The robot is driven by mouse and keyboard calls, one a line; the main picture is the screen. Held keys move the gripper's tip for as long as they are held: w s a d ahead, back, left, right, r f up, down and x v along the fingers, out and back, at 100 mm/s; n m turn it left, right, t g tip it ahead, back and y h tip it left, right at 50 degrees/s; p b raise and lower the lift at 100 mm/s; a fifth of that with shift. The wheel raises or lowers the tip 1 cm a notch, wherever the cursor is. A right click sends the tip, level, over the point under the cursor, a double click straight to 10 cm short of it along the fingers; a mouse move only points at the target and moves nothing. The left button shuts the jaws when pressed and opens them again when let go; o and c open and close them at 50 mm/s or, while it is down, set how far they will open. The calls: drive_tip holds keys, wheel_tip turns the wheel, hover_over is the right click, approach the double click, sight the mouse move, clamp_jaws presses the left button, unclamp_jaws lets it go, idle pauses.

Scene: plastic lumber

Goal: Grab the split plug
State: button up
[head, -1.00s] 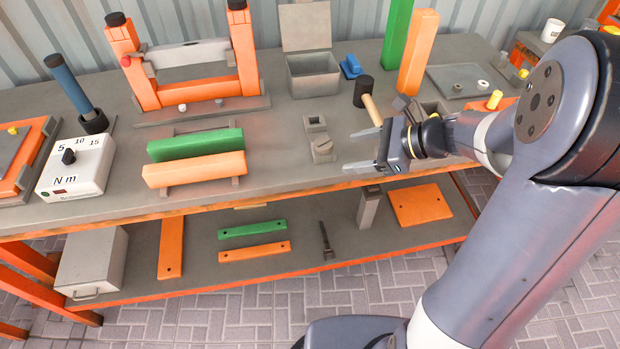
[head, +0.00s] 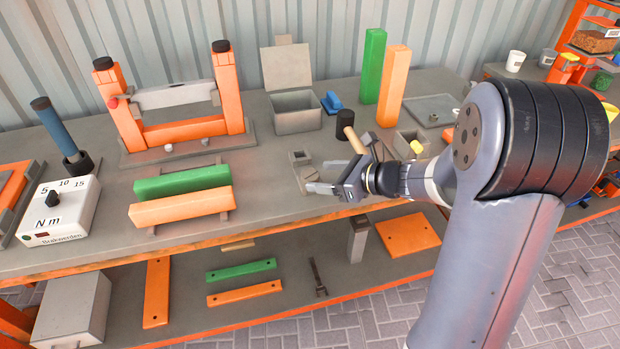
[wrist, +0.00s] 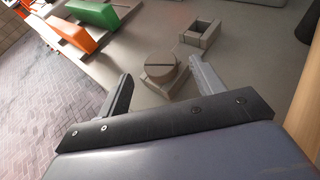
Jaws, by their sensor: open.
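The split plug (wrist: 158,68) is a grey-brown round piece with a slot across its top, sitting on a small square base on the bench. In the wrist view it lies between and just beyond my two fingertips, and I see no contact. My gripper (wrist: 162,78) is open and empty, with one finger on each side of the plug's line. In the head view my gripper (head: 312,177) reaches in from the right, low over the bench's front part, and the plug (head: 307,172) is partly hidden by the fingers.
A square holed block (wrist: 201,33) stands just behind the plug. A mallet (head: 346,128) and an open grey box (head: 296,112) stand farther back. Green (head: 182,182) and orange (head: 180,207) bars lie to the left. The bench's front edge (head: 250,229) is close.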

drive_tip(key=shift+x, duration=1.1)
drive_tip(key=c, duration=1)
